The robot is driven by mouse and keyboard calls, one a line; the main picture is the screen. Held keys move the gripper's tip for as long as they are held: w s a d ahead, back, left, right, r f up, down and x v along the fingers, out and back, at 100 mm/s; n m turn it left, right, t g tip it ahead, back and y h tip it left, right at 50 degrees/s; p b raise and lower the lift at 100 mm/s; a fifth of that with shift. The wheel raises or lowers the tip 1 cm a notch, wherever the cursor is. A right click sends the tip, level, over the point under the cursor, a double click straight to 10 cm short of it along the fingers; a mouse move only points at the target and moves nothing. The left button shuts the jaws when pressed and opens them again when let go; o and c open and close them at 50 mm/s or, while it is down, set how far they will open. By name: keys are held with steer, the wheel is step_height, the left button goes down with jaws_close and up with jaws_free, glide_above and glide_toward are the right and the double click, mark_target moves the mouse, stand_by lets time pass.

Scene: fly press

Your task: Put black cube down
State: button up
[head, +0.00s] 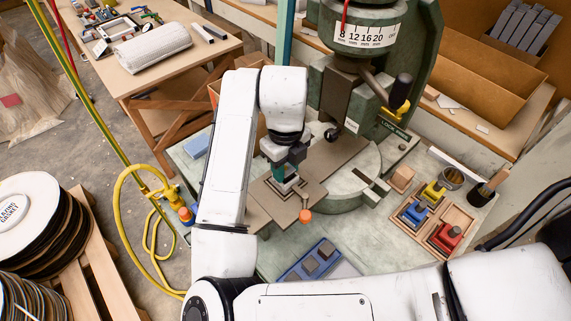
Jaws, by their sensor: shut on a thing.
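My gripper (284,163) points down over the brown plate on the press bed, in front of the press column. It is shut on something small. I take this to be the black cube, but the gripper and the small size hide its outline. Dark grey and teal parts show around the fingertips, just above a pale square piece on the plate. I cannot tell whether what I hold touches it. A blue tray (296,277) with dark grey square blocks (311,267) lies below, near the front of the green bench.
The green fly press (350,100) stands right behind my gripper. Wooden trays (459,221) with yellow and red pieces are at right. A yellow hose (119,205) loops at left. Some bare bench lies between the trays.

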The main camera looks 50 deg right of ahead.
mark_target(286, 169)
steer(key=shift+s+f+b, duration=0.15)
steer(key=shift+f+b, duration=0.6)
steer(key=o, duration=1)
steer(key=shift+o, duration=0.3)
steer(key=shift+r+p, duration=0.6)
steer(key=shift+p, duration=0.1)
step_height(286, 169, up, 12)
steer(key=shift+r, duration=0.2)
